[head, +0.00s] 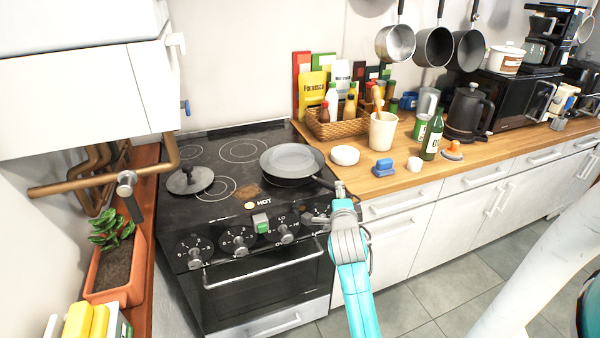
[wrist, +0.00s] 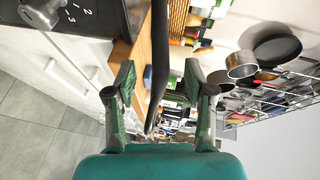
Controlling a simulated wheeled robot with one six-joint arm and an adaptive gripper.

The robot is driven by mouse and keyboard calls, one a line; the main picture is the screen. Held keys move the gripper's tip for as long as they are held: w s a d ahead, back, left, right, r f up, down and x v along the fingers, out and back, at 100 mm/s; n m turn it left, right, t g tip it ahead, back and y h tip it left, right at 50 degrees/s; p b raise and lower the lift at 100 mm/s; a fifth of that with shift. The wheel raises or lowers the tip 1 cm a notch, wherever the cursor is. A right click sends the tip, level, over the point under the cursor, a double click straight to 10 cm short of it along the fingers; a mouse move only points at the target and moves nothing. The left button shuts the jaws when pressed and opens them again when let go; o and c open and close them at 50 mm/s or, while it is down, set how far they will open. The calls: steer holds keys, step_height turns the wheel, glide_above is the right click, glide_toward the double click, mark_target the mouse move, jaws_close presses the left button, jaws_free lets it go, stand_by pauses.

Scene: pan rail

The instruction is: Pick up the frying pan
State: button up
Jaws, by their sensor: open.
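A dark frying pan (head: 290,181) sits on the right rear part of the black stove top, with a flat grey disc showing over its opening. Its handle reaches toward the front right, where my gripper (head: 341,190) is. In the wrist view, the black handle (wrist: 158,68) runs lengthwise between the two fingers of my gripper (wrist: 160,78). The fingers are apart, with a gap on each side of the handle. The pan's body is not clearly visible in the wrist view.
A small grey lid (head: 190,180) lies at the stove's left. Right of the pan, the wooden counter holds a white dish (head: 345,155), a blue object (head: 383,167), a beige crock (head: 383,130) and a green bottle (head: 433,135). Several pans (head: 434,47) hang above.

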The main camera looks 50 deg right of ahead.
steer(key=shift+x, duration=1.2)
jaws_close()
steer(key=shift+r, duration=0.15)
step_height(320, 180, up, 10)
